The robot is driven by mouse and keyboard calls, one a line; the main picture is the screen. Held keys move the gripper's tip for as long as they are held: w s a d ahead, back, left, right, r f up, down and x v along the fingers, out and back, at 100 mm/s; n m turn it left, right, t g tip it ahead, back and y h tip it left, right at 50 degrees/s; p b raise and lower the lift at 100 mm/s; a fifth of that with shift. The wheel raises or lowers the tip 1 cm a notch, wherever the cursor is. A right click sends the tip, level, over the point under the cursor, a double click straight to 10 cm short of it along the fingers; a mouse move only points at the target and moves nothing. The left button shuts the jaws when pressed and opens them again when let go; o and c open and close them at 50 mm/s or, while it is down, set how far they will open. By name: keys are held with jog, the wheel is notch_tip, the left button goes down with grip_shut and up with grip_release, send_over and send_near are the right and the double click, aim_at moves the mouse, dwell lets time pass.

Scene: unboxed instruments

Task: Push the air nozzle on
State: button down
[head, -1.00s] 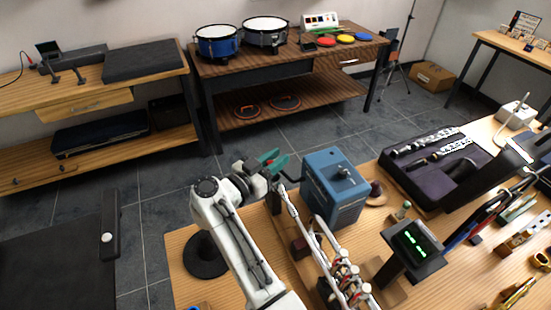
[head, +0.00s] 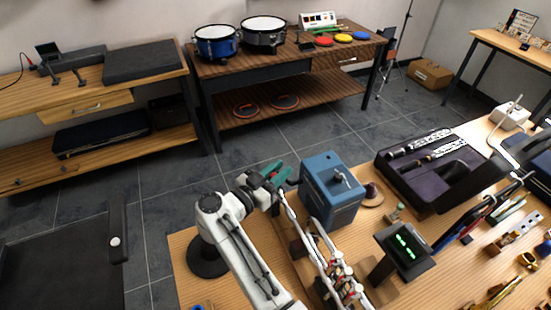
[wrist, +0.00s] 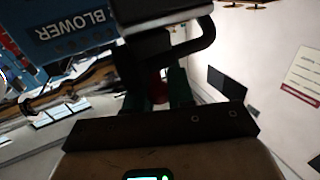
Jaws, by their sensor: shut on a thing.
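My gripper (head: 277,176), with green fingers, is beside the left face of the blue blower box (head: 331,191), near the upper end of the silver instrument (head: 330,262). In the wrist view, the green fingers (wrist: 158,98) are shut around a small piece with a dark red part, which I take to be the air nozzle (wrist: 158,88). Most of it is hidden by the fingers and a dark block. A black curved hose (wrist: 208,38) shows just above the fingers. The blower's label (wrist: 75,25) shows upside down at the upper left. Whether the nozzle touches anything cannot be told.
A small stand with a green-lit display (head: 408,246) stands right of the silver instrument. A dark open case (head: 434,168) with instrument pieces lies behind it. Gold parts and tools crowd the bench's right side. Bare bench shows at the front left.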

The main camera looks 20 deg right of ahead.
jog(key=shift+s, duration=0.25)
jog(key=c, duration=1)
grip_release()
jog(key=shift+s, duration=0.1)
jog(key=shift+c, duration=0.2)
jog(key=shift+a, duration=0.2)
jog(key=b+v, duration=0.1)
jog(key=v, duration=0.9)
jog(key=shift+s+a+b, duration=0.15)
jog(key=shift+a+b, duration=0.05)
jog(key=shift+b, duration=0.15)
